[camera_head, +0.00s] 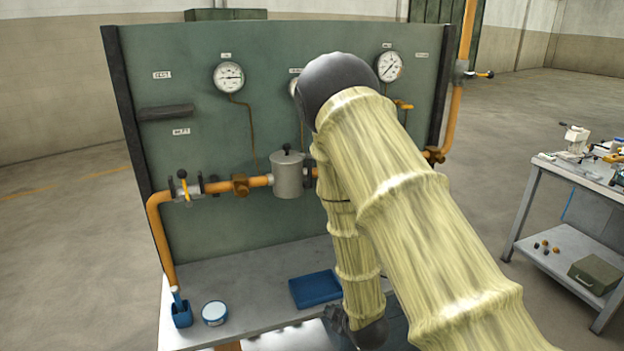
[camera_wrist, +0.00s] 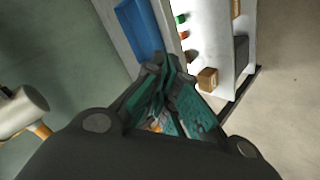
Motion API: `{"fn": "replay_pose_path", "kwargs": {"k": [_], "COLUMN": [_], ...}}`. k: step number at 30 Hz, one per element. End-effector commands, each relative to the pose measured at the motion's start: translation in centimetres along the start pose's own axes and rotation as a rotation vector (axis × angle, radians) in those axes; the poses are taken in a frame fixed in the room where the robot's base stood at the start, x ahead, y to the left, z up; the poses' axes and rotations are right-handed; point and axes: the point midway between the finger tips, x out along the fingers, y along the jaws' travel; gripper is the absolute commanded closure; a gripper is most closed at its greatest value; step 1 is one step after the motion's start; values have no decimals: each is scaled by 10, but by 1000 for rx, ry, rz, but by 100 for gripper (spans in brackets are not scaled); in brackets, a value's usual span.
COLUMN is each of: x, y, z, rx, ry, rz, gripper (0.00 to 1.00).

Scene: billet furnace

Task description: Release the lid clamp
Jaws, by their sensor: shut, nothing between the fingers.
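A grey cylindrical pot (camera_head: 289,178) with a lid and a black-knobbed piece on top sits in the orange pipe line on the green panel. Its clamp is too small to make out clearly. A pale cylinder, apparently the same pot (camera_wrist: 22,110), shows at the left edge of the wrist view. My gripper (camera_head: 334,318) is low over the bench front, apart from and below the pot, and partly hidden by my arm. In the wrist view my gripper (camera_wrist: 163,66) is shut and empty, its fingertips together.
A blue tray (camera_head: 315,288), a round blue-rimmed tin (camera_head: 214,313) and a blue holder (camera_head: 181,313) are on the bench. An orange-handled valve (camera_head: 184,186) and gauges (camera_head: 228,77) are on the panel. A side table (camera_head: 560,172) stands right, with floor between.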

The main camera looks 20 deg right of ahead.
Motion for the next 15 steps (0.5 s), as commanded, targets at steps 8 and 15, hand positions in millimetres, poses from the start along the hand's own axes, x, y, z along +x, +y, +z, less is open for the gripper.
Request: {"fn": "replay_pose_path", "kwargs": {"k": [8, 15], "x": [-32, -75], "y": [179, 264], "z": [-125, -192], "rx": [-495, -768], "ry": [215, 277], "rz": [350, 567], "gripper": [100, 100]}}
